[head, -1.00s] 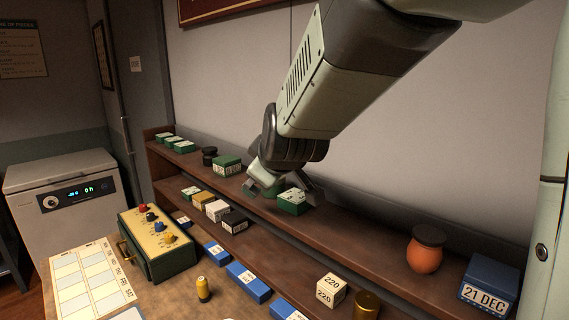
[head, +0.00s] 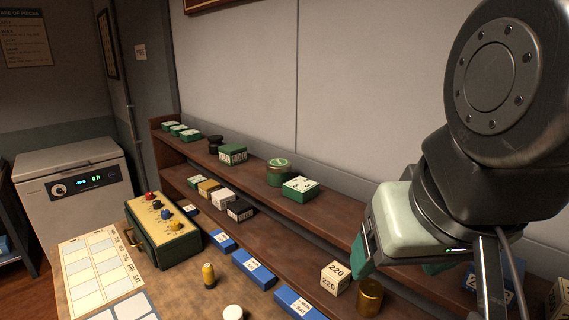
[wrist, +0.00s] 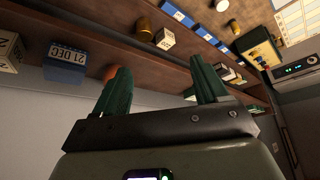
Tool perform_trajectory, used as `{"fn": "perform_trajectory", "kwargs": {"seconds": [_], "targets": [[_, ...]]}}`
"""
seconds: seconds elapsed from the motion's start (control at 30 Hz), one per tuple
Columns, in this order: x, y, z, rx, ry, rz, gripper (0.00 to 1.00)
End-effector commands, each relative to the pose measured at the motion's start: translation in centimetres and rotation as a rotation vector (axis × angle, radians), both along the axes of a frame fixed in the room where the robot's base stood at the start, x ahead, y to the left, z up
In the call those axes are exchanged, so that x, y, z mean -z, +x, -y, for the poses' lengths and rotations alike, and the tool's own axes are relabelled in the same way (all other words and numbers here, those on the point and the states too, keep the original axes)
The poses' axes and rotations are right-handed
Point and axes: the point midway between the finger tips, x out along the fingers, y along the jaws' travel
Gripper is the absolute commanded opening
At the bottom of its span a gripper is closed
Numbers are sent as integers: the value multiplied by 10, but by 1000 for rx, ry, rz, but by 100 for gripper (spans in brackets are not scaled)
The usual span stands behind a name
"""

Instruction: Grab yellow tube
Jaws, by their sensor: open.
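A small yellow thing at the upper right of the wrist view (wrist: 234,27) looks like the same tube. My gripper (wrist: 160,85) is open with nothing between its green fingers. In the head view my gripper (head: 425,270) is at the right, in front of the shelf and well apart from the tube.
A white round lid (head: 232,312) is close beside the tube. Blue boxes (head: 254,268) line the table's back edge. A 220 box (head: 335,278) and a gold cylinder (head: 370,297) stand further right. A green-and-cream box with knobs (head: 160,228) is left. The shelf holds several boxes and jars.

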Motion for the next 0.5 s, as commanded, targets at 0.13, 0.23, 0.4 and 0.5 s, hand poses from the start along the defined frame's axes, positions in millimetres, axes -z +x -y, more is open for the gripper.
{"fn": "perform_trajectory", "kwargs": {"seconds": [0.13,0.23,0.4,0.5], "targets": [[0,0,0,-1,0,1,65],[0,0,0,-1,0,1,65],[4,11,-5,-55,-12,-5,65],[16,35,-17,-180,-41,-12,65]]}}
